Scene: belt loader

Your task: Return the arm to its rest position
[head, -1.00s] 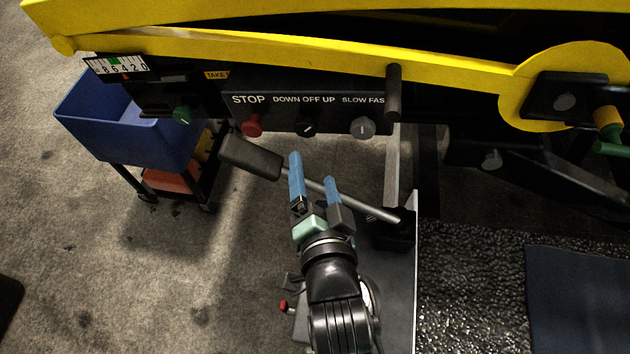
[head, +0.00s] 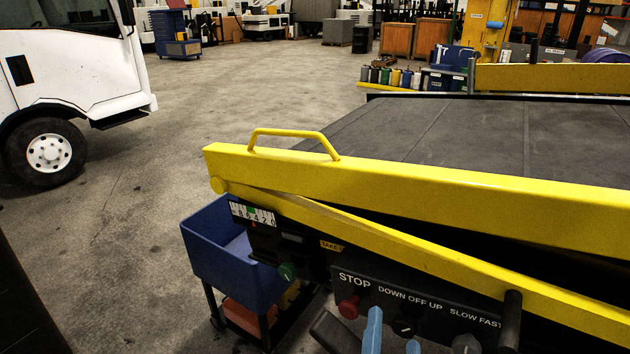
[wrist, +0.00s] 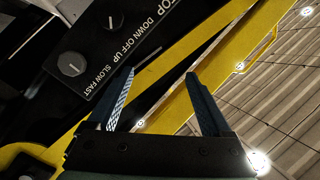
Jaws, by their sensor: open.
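My gripper (head: 393,338) shows at the bottom edge of the head view, only as two blue fingertips in front of the black control panel (head: 432,311). In the wrist view my gripper (wrist: 160,76) has its two blue fingers spread apart with nothing between them. The panel (wrist: 100,48) with its DOWN OFF UP and SLOW FAST knobs lies beyond the fingers, to the upper left. The rest of my arm is out of the head view. I cannot tell how far the fingertips are from the panel.
The yellow rail (head: 420,190) of the loader crosses above the panel. A blue bin cart (head: 215,262) stands left. A white truck (head: 75,75) is farther off, with open floor between.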

